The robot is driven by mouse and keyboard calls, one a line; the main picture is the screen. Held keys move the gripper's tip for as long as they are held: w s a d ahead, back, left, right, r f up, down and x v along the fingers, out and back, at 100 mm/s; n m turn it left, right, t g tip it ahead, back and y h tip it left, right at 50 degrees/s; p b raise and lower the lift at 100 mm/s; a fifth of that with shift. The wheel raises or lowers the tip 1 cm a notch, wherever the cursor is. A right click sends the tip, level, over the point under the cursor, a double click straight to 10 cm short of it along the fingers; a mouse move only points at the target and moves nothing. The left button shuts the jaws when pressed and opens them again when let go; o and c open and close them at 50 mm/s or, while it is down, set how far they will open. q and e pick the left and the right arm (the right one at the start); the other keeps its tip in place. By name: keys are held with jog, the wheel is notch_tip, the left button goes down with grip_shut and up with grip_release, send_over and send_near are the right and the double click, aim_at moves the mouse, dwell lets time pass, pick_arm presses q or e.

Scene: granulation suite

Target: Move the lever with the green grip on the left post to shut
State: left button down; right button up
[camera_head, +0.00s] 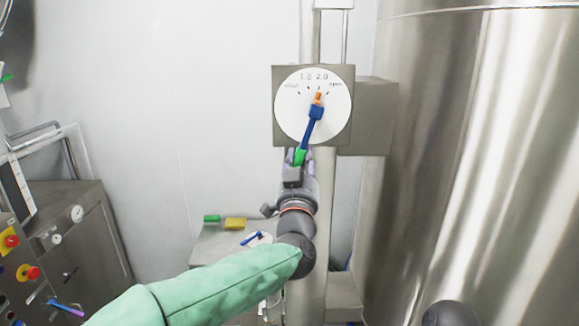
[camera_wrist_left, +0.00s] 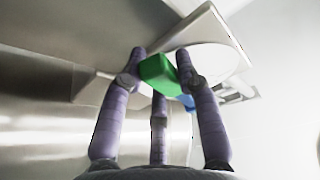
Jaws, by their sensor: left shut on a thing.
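The lever has a blue arm (camera_head: 313,125), a green grip (camera_head: 300,156) at its lower end and an orange pointer tip (camera_head: 318,98) at the top. It turns on a round white dial (camera_head: 288,115) on a grey box on the post. The lever leans, grip down and slightly left, with the pointer up near the 2.0 mark. Small words at both scale ends are blurred. My left gripper (camera_head: 299,160) is shut on the green grip from below. In the left wrist view the green grip (camera_wrist_left: 158,72) sits between the fingers. My right gripper is not visible.
A large steel vessel (camera_head: 480,150) stands close on the right. Lower down are another small blue lever (camera_head: 252,238) and a yellow block (camera_head: 235,223). A grey cabinet (camera_head: 85,225) with red knobs and gauges stands at left. The wall between is clear.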

pick_arm(q)
jog(key=d+n+y, duration=0.1)
jog(key=d+n, duration=0.1)
jog(key=d+n+y, duration=0.1)
jog(key=n+y, duration=0.1)
jog(key=n, duration=0.1)
jog(key=d+n+y, duration=0.1)
jog(key=d+n, duration=0.1)
jog(key=n, duration=0.1)
jog(key=shift+d+b, duration=0.35)
jog(key=shift+b, duration=0.05)
jog(key=d+n+y+p, duration=0.1)
jog(key=n, duration=0.1)
jog(key=d+r+n+y, duration=0.1)
jog(key=d+n+y, duration=0.1)
jog(key=n, duration=0.1)
jog(key=shift+r+p, duration=0.2)
jog(key=shift+p, duration=0.15)
jog(key=d+n+p, duration=0.1)
jog(key=n, duration=0.1)
jog(key=d+r+n+g+y+p, duration=0.1)
jog(key=shift+r+n, duration=0.2)
jog(key=shift+n, duration=0.2)
jog(key=shift+d+r+n+g+y+p, duration=0.3)
jog(key=shift+r+n+p, duration=0.1)
jog(key=shift+n, duration=0.3)
jog(key=c, duration=1.2)
grip_release()
jog(key=o, duration=0.3)
jog(key=shift+f, duration=0.1)
